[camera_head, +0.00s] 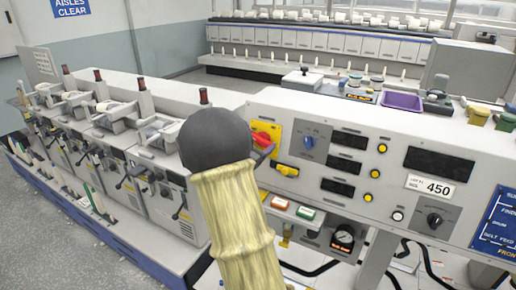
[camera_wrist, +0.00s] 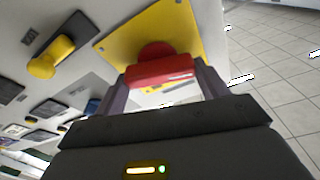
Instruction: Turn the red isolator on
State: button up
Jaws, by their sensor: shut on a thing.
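The red isolator (camera_head: 261,138) is a red rotary handle on a yellow plate (camera_head: 274,128), at the left end of the grey control panel. My arm hides part of it in the head view. In the wrist view the red handle (camera_wrist: 160,72) stands out from the yellow plate (camera_wrist: 190,22), and its bar lies across the picture, slightly tilted. My gripper (camera_wrist: 163,84) has one finger at each end of the bar and is shut on it. In the head view only a little of a dark finger shows beside the handle.
A yellow knob (camera_head: 287,171) sits just below the isolator, and a blue knob (camera_head: 309,142) to its right. Red (camera_head: 279,202) and green (camera_head: 305,213) push buttons are lower down. A purple tray (camera_head: 401,101) and other items stand on top of the panel.

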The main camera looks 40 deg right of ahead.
jog(key=shift+f+m+g+y+b, duration=0.1)
jog(key=shift+m+g+y+b, duration=0.35)
jog(key=shift+m+b, duration=1.65)
jog(key=shift+f+m+g+y+b, duration=0.15)
jog(key=shift+m+g+b, duration=0.65)
jog(key=shift+m, duration=2.5)
jog(key=shift+m+g+y+b, duration=0.3)
jog(key=shift+m+g+b, duration=0.25)
jog(key=shift+m+b, duration=1.55)
jog(key=shift+m+p, duration=0.6)
jog(key=shift+m, duration=0.1)
jog(key=o, duration=1)
jog(key=shift+s+a, duration=0.1)
jog(key=shift+a, duration=0.05)
jog(key=shift+c, duration=0.2)
jog(key=shift+r, duration=0.15)
